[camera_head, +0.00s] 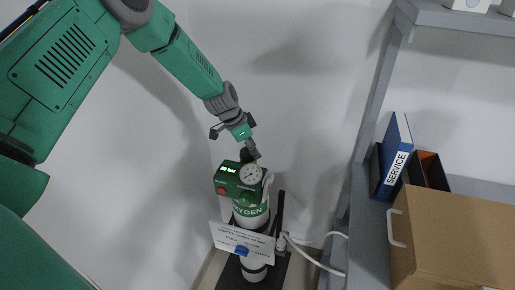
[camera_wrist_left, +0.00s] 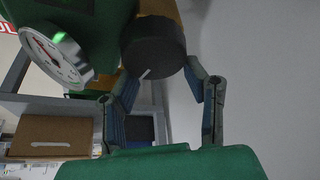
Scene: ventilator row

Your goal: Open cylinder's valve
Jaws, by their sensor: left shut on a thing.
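The oxygen cylinder (camera_head: 252,211) stands upright in the head view, with a green head and a round white gauge (camera_head: 250,174). The gauge also shows in the left wrist view (camera_wrist_left: 55,55). The valve is a dark round knob (camera_wrist_left: 152,48) with a white mark on its side, beside the gauge. My left gripper (camera_head: 252,153) reaches down from above to the top of the cylinder. In the left wrist view its two fingers (camera_wrist_left: 158,76) are on either side of the knob and are shut on it. My right gripper is not in view.
A white sign (camera_head: 240,240) hangs on the cylinder's front. At right, a grey shelf (camera_head: 369,215) holds a blue SERVICE binder (camera_head: 394,158) and a cardboard box (camera_head: 455,232) with a handle. A pale hose (camera_head: 312,262) runs by the cylinder's base. Bare wall lies behind.

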